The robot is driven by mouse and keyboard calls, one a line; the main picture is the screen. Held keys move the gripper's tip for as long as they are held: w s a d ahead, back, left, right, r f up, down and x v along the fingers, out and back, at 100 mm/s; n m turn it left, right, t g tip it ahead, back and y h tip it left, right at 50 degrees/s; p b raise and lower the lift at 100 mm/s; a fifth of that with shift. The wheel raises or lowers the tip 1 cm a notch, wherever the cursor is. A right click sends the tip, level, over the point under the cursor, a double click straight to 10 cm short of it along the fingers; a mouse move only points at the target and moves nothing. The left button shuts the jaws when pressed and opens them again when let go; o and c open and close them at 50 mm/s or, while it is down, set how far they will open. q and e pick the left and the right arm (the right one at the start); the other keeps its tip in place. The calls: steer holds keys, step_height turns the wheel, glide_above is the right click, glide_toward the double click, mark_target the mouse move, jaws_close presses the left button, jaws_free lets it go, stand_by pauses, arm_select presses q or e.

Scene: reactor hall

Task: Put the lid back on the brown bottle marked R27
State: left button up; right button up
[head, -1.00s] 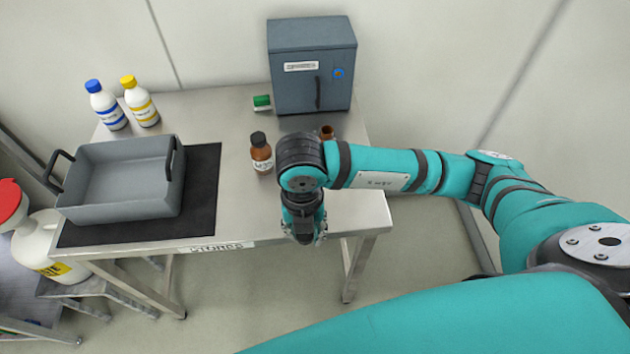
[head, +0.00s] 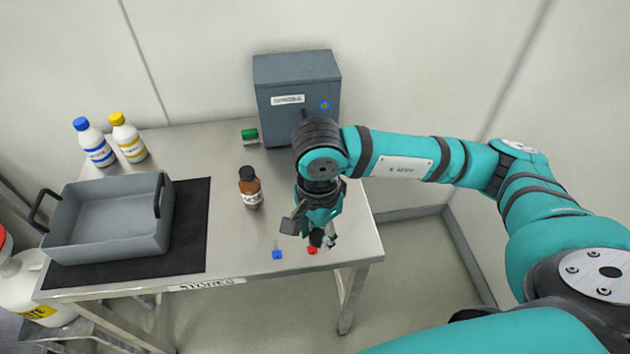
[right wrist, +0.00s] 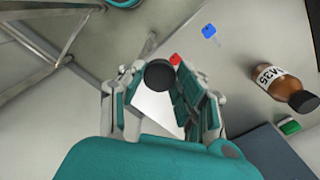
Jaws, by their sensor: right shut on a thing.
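My right gripper (head: 318,238) is shut on a black round lid (right wrist: 160,74), which shows between its fingers in the right wrist view. It is near the table's front right edge, apart from any bottle. A brown bottle with a dark cap (head: 250,190) stands upright left of my right arm. It also shows in the right wrist view (right wrist: 282,86), where its label seems to read A35. No open brown bottle shows now; my right arm covers the table in front of the cabinet. My left gripper is not in view.
A blue piece (head: 278,254) and a red piece (head: 312,250) lie near the front edge. A grey bin (head: 108,242) sits on a black mat (head: 192,235). A grey cabinet (head: 297,95), a green item (head: 250,135) and two white bottles (head: 95,145) stand farther back.

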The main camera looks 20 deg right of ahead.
steer(key=n, duration=0.2)
steer(key=d+r+n, duration=0.1)
steer(key=n, duration=0.1)
steer(key=shift+r, duration=0.1)
steer(key=n, duration=0.3)
steer(key=r+n, duration=0.1)
steer(key=shift+d+n, duration=0.3)
steer(key=shift+d, duration=0.05)
steer(key=n, duration=0.2)
steer(key=r+n, duration=0.1)
steer(key=n, duration=0.1)
steer(key=d+n, duration=0.1)
steer(key=n, duration=0.1)
steer(key=shift+r+n, duration=0.3)
steer(key=shift+s+d, duration=0.15)
